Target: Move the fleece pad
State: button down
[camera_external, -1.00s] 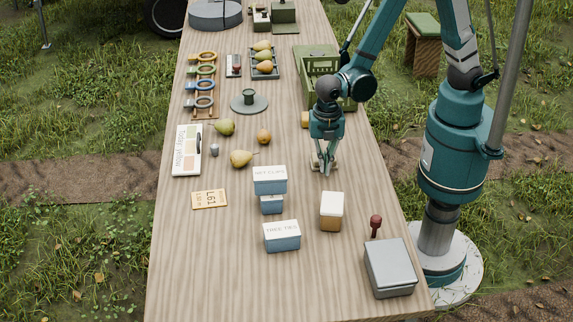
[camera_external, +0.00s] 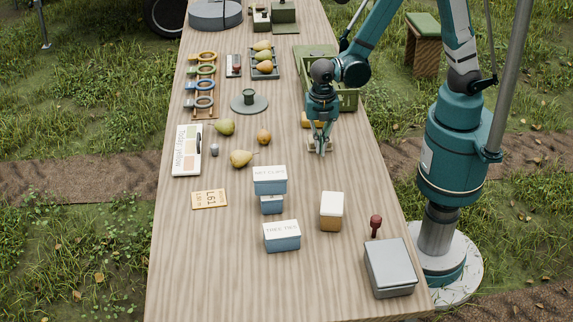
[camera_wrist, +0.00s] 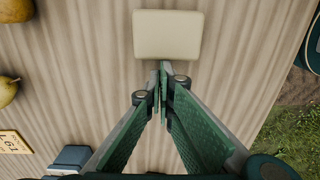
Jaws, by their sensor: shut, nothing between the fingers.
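A cream rectangular pad, which I take to be the fleece pad (camera_wrist: 168,35), lies flat on the table at the top of the wrist view. My gripper (camera_external: 320,151) points down over the right part of the table, on the near side of the pad. In the wrist view my gripper's fingertips (camera_wrist: 160,70) are together and empty, just below the pad's near edge. I cannot tell whether they touch it.
A green crate (camera_external: 347,100) stands beyond the pad. Pears (camera_external: 241,158) lie to the left. Blue tins (camera_external: 282,238), a white-topped tan block (camera_external: 332,211), a red-knobbed stamp (camera_external: 375,226) and a grey box (camera_external: 391,270) stand nearer. Bare wood lies around my gripper.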

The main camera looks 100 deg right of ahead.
jog(key=shift+a, duration=0.1)
dwell(0.3)
jog(key=shift+a, duration=0.9)
jog(key=shift+a+r, duration=0.2)
jog(key=shift+a, duration=0.35)
jog(key=shift+a+r, duration=0.2)
jog(key=shift+a, duration=0.3)
notch_tip(320, 180, up, 9)
jog(key=p, duration=0.1)
jog(key=shift+r+p, duration=0.15)
jog(key=shift+p, duration=0.25)
